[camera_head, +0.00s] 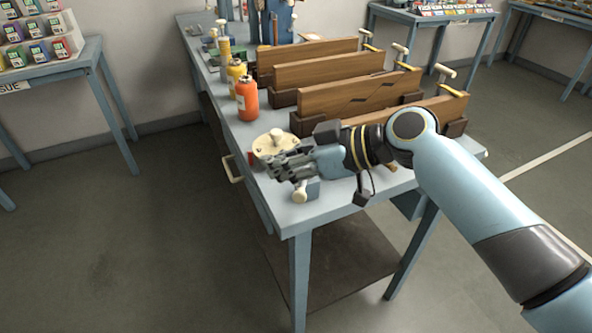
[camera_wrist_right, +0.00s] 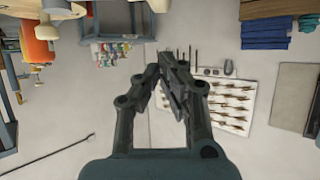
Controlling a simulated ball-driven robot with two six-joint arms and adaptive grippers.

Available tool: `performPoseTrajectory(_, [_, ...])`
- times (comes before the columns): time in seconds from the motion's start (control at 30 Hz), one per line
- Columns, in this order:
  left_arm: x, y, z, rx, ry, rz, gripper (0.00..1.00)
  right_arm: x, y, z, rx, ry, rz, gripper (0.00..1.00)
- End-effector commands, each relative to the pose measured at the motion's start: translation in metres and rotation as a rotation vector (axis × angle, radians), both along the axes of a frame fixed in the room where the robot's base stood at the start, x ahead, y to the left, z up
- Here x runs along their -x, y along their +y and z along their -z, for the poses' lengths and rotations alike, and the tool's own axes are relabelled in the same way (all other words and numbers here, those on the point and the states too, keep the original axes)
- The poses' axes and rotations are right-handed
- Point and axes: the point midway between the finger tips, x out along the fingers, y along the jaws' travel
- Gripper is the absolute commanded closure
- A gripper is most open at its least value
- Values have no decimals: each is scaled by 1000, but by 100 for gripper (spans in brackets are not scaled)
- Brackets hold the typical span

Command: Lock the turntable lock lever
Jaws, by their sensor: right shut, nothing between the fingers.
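The turntable (camera_head: 268,144) is a round cream disc with a small knob on top, near the front left of the blue workbench. A cream knob-ended piece (camera_head: 300,194), possibly the lock lever, shows just below my right gripper at the bench's front corner; I cannot tell its position. My right gripper (camera_head: 284,165) reaches in from the right over the near side of the disc and hides part of it. Its fingers are closed together and empty, also in the right wrist view (camera_wrist_right: 174,76). Whether it touches anything is unclear. My left gripper is not in view.
On the workbench (camera_head: 237,130), an orange bottle (camera_head: 247,99) and a yellow bottle (camera_head: 236,73) stand behind the disc. Several wooden boards (camera_head: 360,94) in dark holders fill the right side. A drawer handle (camera_head: 232,170) sticks out at the left edge. The floor at left is clear.

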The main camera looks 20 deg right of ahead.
Motion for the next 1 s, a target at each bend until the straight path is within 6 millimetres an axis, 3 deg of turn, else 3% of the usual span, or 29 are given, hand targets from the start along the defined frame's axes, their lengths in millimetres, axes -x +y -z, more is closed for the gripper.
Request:
performPoseTrajectory(0.03, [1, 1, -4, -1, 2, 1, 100, 7, -9, 9, 10, 9, 1, 100])
performPoseTrajectory(0.23, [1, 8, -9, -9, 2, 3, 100, 16, -20, 23, 8, 6, 1, 100])
performPoseTrajectory(0.67, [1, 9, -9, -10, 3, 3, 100, 19, -23, 27, 8, 5, 0, 100])
performPoseTrajectory(1.0, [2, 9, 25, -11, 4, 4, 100, 24, -32, 36, 10, 3, -77, 100])
